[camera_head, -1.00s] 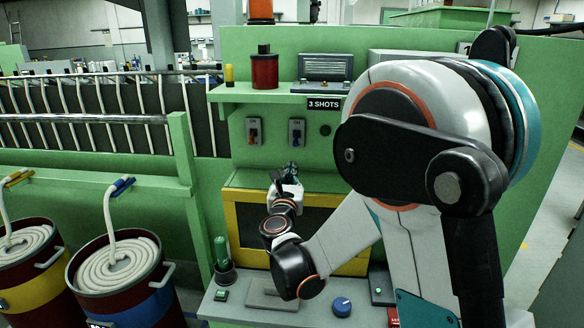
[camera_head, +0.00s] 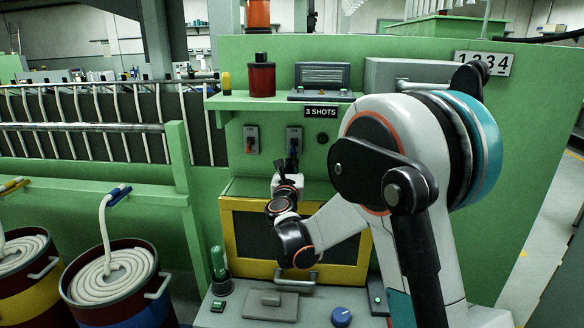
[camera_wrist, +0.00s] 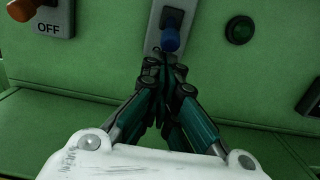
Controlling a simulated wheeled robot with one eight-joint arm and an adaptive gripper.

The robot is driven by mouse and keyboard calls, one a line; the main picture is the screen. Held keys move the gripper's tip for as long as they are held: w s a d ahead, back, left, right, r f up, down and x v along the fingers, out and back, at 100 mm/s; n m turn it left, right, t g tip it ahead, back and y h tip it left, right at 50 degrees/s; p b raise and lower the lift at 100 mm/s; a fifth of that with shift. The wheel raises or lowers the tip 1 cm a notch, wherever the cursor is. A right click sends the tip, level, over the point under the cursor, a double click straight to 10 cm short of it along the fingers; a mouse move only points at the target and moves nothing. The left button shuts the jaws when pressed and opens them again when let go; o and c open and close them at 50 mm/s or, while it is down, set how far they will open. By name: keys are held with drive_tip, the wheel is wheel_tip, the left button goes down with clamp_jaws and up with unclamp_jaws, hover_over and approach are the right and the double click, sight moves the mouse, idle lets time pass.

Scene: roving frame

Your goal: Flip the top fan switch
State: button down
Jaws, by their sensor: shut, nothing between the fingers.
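Two switches sit side by side on the green panel, and I cannot tell which one is the top fan switch. The right one (camera_head: 294,136) has a blue lever (camera_wrist: 170,38) on a grey plate. The left one (camera_head: 251,140) has an orange-red lever (camera_wrist: 19,10) above an "OFF" label (camera_wrist: 48,28). My gripper (camera_wrist: 162,68) is shut and empty. Its tips are just below the blue lever, in front of the lower plate; I cannot tell whether they touch. My gripper (camera_head: 291,164) hides little of the plate in the head view.
A round dark button (camera_wrist: 240,30) is right of the blue-lever switch. A green shelf (camera_head: 225,101) with a red canister (camera_head: 262,78) is above. Below are a yellow-framed window (camera_head: 228,240) and a console with a blue knob (camera_head: 341,317). Hose barrels stand at left.

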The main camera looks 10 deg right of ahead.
sight(292, 154)
drive_tip(key=shift+r, duration=0.1)
drive_tip(key=shift+s+r+g+p, duration=0.1)
drive_tip(key=shift+s+g+p, duration=0.05)
drive_tip(key=shift+g+p, duration=0.2)
drive_tip(key=shift+s+a+r+g+p, duration=0.15)
drive_tip(key=shift+r+g+p, duration=0.1)
drive_tip(key=shift+p, duration=0.3)
drive_tip(key=shift+s+a+r+g+y+p, duration=0.1)
drive_tip(key=shift+s+r+g+y+p, duration=0.25)
drive_tip(key=shift+r+p, duration=0.35)
drive_tip(key=shift+s+a+r+g+y+p, duration=0.1)
drive_tip(key=shift+s+r+g+y+p, duration=0.05)
drive_tip(key=shift+s+r+g+p, duration=0.55)
drive_tip(key=shift+w+r, duration=0.15)
drive_tip(key=shift+w, duration=0.1)
